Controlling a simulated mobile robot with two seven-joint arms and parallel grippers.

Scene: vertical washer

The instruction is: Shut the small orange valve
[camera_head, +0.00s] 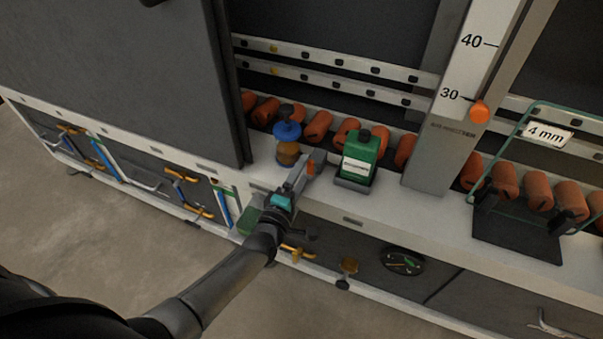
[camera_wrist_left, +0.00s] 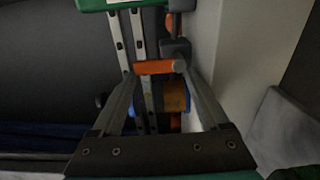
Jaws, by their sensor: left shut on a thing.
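The small orange valve handle (camera_head: 311,168) shows at the tip of my left gripper (camera_head: 306,165), on the front ledge of the machine. In the left wrist view the orange handle (camera_wrist_left: 154,67) is a short bar lying across between the two fingers of my left gripper (camera_wrist_left: 157,72). The gripper is shut on it. The handle's mount is mostly hidden by the fingers in the head view. My right gripper is not in view.
A green bottle (camera_head: 360,156) stands in a dark holder just right of the gripper. A blue-topped brass fitting (camera_head: 287,133) is just behind it. Orange rollers (camera_head: 318,127) line the back. Yellow handles (camera_head: 297,252) sit on the lower panel. Open floor lies at the left.

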